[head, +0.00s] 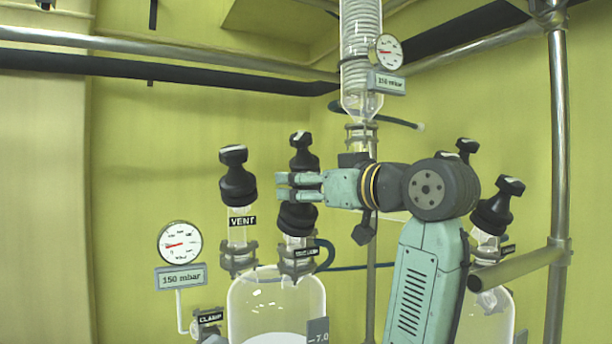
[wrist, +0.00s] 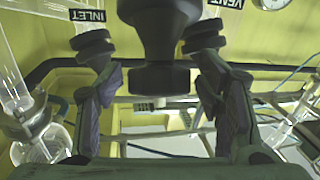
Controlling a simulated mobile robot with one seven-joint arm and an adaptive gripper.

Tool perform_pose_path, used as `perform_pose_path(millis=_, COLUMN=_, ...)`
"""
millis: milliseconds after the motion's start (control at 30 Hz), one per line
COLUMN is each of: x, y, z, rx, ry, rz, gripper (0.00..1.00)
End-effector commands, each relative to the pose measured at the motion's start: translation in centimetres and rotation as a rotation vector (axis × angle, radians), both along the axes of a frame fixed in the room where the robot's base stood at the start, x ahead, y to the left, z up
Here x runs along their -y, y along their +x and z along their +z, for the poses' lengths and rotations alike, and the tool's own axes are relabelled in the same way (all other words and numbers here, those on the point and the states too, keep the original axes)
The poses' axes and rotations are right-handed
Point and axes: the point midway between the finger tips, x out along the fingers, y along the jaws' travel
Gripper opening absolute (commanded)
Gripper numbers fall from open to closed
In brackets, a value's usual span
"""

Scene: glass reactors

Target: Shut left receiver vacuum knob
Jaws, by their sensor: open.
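The left receiver (head: 277,305) is a clear glass vessel with a 150 mbar gauge beside it. Its dark knob (head: 297,217) stands on the valve right of the vent valve, above a small label too blurred to read surely. The knob's angled grip (head: 304,142) shows above my gripper. My gripper (head: 290,187) is level, pointing left, with its fingers across the knob's middle and hiding that part. In the wrist view, the dark knob (wrist: 160,45) lies between the spread fingers of my gripper (wrist: 158,80). Gaps show on both sides, so it is not clamped.
The vent knob (head: 238,180) stands close left of my fingertips. A pressure gauge (head: 180,243) is farther left. A glass coil column (head: 361,50) hangs above my wrist. Another receiver's knob (head: 498,205) and a steel post (head: 559,150) are to the right.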

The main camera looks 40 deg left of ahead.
Motion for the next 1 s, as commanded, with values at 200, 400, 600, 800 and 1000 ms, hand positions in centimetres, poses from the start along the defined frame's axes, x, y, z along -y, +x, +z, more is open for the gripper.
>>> perform_pose_path(millis=200, x=-0.34, y=0.08, z=-0.04, rx=0.001, ry=0.0, rz=-0.001, gripper=0.61)
perform_pose_path(millis=400, x=-0.32, y=0.07, z=-0.04, rx=0.001, ry=0.0, rz=-0.001, gripper=0.55)
perform_pose_path(millis=600, x=-0.3, y=0.06, z=-0.03, rx=0.001, ry=0.0, rz=-0.001, gripper=0.42)
perform_pose_path(millis=800, x=-0.3, y=0.06, z=-0.03, rx=0.001, ry=0.0, rz=-0.001, gripper=0.28)
perform_pose_path(millis=1000, x=-0.31, y=0.05, z=-0.02, rx=0.001, ry=0.0, rz=-0.001, gripper=0.15)
